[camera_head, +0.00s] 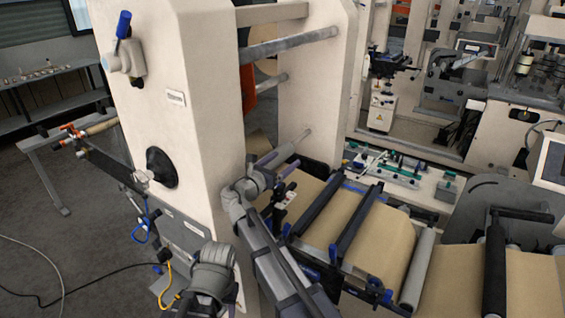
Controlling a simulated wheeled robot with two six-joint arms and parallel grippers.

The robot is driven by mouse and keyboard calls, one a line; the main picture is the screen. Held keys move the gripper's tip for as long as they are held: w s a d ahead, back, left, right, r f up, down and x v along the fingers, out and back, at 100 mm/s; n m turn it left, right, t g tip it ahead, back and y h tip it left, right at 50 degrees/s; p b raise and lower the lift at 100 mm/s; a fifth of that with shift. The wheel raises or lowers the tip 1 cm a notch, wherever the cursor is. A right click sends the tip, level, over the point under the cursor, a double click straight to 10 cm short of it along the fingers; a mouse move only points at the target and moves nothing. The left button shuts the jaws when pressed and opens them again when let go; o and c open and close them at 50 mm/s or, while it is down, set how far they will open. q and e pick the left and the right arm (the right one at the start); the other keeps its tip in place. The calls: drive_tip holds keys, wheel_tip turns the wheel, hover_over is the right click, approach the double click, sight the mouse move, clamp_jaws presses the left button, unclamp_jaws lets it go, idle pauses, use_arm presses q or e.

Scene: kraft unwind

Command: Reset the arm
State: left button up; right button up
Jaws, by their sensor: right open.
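My right arm rises from the bottom middle, a grey link that bends at an elbow in front of the cream machine frame (185,90). My right gripper (283,207) is at the end of this arm, small and dark, beside the left end of the brown kraft web (375,235). It is open, and I see nothing between its fingers. It looks close to the rollers; I cannot tell whether it touches anything. My left gripper is not in view.
Black rollers (357,222) and a grey roller (417,268) cross the kraft web on the right. A blue-handled knob (123,30) sticks out of the frame. A black shaft (108,165) with orange parts extends left. Grey floor (60,245) with cables is open at lower left.

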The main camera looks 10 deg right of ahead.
use_arm(q)
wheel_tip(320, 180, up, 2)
drive_tip(key=shift+p, duration=0.55)
use_arm(e)
wheel_tip(320, 180, up, 2)
